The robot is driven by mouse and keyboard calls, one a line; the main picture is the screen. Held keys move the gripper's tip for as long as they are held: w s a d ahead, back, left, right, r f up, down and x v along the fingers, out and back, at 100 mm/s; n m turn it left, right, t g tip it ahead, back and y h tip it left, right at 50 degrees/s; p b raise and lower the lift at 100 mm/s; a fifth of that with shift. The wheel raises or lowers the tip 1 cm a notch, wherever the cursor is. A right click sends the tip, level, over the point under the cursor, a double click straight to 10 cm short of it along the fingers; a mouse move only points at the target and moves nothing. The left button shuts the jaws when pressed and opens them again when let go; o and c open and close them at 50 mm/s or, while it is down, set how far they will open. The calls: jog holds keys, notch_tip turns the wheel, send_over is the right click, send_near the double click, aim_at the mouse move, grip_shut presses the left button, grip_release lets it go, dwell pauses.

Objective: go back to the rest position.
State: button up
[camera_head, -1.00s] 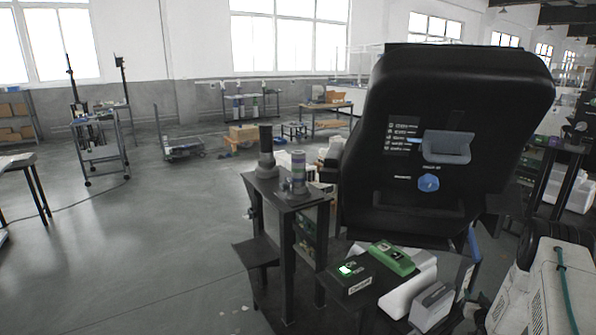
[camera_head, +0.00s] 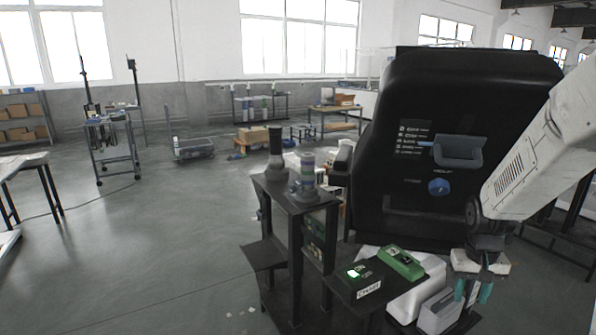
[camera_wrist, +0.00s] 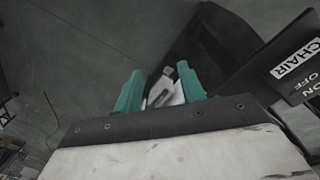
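My gripper (camera_head: 472,290) hangs at the lower right of the head view, at the end of my white arm. Its two teal fingers point down over the grey bin beside the green-topped box. In the wrist view my gripper (camera_wrist: 160,88) shows its two teal fingers apart. A small pale and grey shape (camera_wrist: 165,88) shows in the gap between them. I cannot tell whether it touches them; it looks like something farther below.
A black box with a lit green switch (camera_head: 357,273) and a green device (camera_head: 401,262) sit in front of the large black machine (camera_head: 410,115). A dark stand (camera_head: 290,195) bears two columns. A grey bin (camera_head: 437,312) is below my gripper. Open floor (camera_head: 150,250) lies left.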

jog(key=s+a+r+n, duration=0.2)
jog(key=s+a+r, duration=0.7)
jog(key=s, duration=0.2)
jog(key=s+a+r+n+t, duration=0.1)
jog(key=s+a+r+n, duration=0.1)
jog(key=s+a+r, duration=0.7)
jog(key=shift+s+a+t+y, duration=0.25)
jog(key=shift+s+t+y, duration=0.05)
jog(key=shift+s, duration=0.75)
